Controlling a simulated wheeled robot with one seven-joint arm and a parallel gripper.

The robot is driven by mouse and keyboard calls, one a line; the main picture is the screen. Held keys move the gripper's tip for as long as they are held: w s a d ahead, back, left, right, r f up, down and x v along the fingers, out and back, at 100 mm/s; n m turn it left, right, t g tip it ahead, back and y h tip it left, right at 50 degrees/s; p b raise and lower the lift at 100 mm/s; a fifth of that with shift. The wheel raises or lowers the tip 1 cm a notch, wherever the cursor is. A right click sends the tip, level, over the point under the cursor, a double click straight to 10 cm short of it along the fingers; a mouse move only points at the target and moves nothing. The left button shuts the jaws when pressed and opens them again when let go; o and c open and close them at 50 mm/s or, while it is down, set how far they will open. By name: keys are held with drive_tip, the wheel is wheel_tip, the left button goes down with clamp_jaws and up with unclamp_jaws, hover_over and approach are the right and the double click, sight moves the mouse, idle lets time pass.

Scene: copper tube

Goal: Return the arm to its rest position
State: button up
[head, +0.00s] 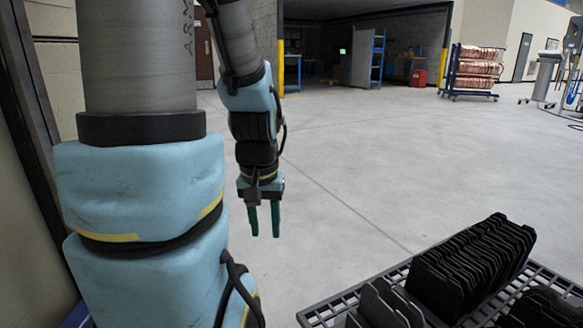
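My gripper (264,219) hangs at the end of my arm left of the picture's middle, with its fingers pointing down. Its two dark green fingers are apart, with a gap between them and nothing seen in it. My arm (252,118) comes down from the top, bent at the blue wrist links. The gripper is in the air above the grey floor, left of the black rack and not touching anything that I can see.
A black grid rack (345,301) at the lower right carries rows of black plates (474,266). A cart with copper tubes (478,69) stands far back right. A wall (30,190) is close at left. The middle floor (380,150) is clear.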

wheel_tip(320, 180, up, 34)
drive_tip(key=p, duration=3.2)
